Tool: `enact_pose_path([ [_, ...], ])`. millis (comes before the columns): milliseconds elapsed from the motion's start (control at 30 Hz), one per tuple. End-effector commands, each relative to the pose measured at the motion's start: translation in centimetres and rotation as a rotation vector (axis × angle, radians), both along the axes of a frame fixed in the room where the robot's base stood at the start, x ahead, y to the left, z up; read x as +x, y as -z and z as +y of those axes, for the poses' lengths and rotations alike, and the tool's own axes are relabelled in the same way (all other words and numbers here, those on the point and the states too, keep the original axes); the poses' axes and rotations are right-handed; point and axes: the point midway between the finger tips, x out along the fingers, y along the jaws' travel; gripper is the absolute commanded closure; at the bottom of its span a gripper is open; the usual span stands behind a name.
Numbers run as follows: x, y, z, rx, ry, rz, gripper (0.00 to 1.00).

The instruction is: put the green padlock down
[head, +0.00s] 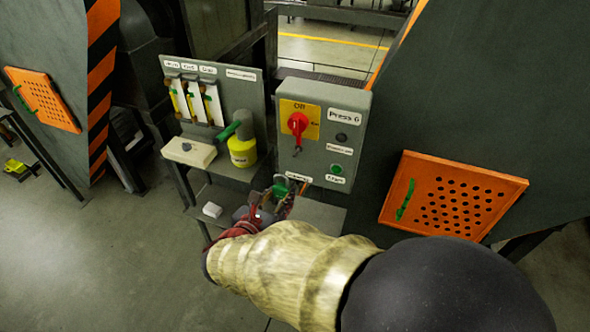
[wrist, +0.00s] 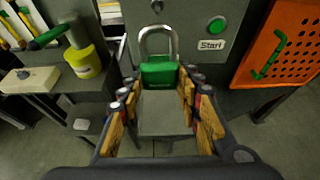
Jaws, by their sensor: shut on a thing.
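The green padlock (wrist: 158,74) with its silver shackle pointing up is between the fingertips of my gripper (wrist: 159,88) in the wrist view. My gripper is shut on its body. In the head view the padlock (head: 280,187) shows as a small green patch at the gripper tips, in front of the lower part of the grey Press 6 control box (head: 352,107). A grey shelf (head: 318,214) lies below and beyond the gripper. I cannot tell whether the padlock touches it.
Left of the control box is a board (head: 246,88) with hanging tags. A yellow cylinder with a green handle (head: 242,152) and a cream box (head: 188,152) stand before it. A small white block (head: 212,210) is lower left. An orange perforated panel (head: 450,196) is at right.

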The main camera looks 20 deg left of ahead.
Motion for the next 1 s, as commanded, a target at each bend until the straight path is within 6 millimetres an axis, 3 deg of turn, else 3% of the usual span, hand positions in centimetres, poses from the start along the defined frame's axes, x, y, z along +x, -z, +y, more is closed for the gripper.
enact_pose_path([
  [100, 3.1, 0.0, -0.3, 0.002, 0.004, -0.001, 0.93],
  [300, 7.0, 0.0, -0.6, 0.001, 0.003, 0.0, 0.93],
  [567, 8.8, 0.0, -0.7, 0.001, 0.0, -0.001, 0.93],
  [733, 11.1, 0.0, -0.9, 0.0, 0.002, -0.002, 0.93],
  [800, 11.7, 0.9, -1.0, -0.002, 0.001, 0.0, 0.93],
  [1000, 12.1, 1.0, -0.9, 0.001, -0.002, -0.001, 0.93],
])
